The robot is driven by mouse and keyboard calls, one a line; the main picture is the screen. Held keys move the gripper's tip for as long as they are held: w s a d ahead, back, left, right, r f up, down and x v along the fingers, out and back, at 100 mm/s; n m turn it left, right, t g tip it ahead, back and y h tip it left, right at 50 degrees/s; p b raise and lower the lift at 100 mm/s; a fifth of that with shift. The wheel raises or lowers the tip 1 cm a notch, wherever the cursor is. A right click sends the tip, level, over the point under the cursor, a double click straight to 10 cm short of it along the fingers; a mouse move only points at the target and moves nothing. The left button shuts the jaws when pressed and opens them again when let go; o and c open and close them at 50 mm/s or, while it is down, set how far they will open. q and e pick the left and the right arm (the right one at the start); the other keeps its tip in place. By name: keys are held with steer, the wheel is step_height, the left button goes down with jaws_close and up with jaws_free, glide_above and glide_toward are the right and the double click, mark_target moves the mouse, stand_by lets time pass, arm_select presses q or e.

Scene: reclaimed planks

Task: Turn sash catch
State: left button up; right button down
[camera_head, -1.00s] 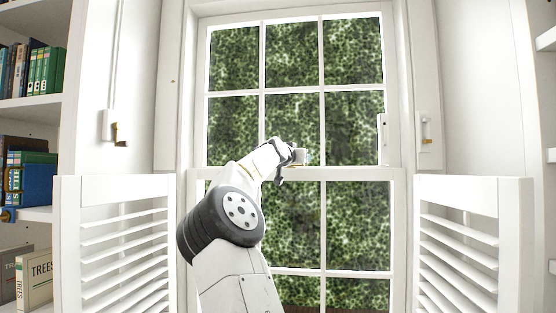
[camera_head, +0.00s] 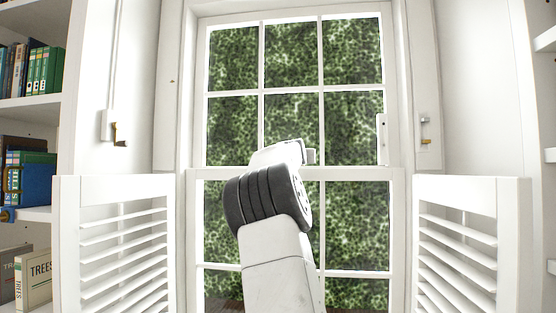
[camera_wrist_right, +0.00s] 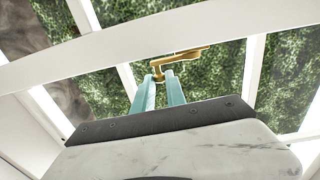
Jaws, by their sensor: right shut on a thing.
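The brass sash catch (camera_wrist_right: 182,56) sits on the white meeting rail (camera_wrist_right: 120,42) of the window in the right wrist view. Its lever extends to the right, and a small brass part sits between my fingertips. My right gripper (camera_wrist_right: 160,76) has two pale teal fingers, shut on this brass part. In the head view my right arm rises from the bottom centre to the rail (camera_head: 355,174), hiding both gripper and catch. My left gripper is not in view.
A bookshelf (camera_head: 35,105) is at the far left.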

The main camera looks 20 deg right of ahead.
steer(key=shift+d+f+n+y, duration=0.15)
steer(key=shift+d+n+y, duration=0.05)
steer(key=shift+n+y, duration=0.2)
steer(key=c, duration=1.4)
jaws_free()
steer(key=shift+o, duration=0.2)
steer(key=shift+w, duration=0.1)
steer(key=v, duration=0.7)
steer(key=shift+s+a, duration=0.15)
steer(key=shift+s, duration=0.2)
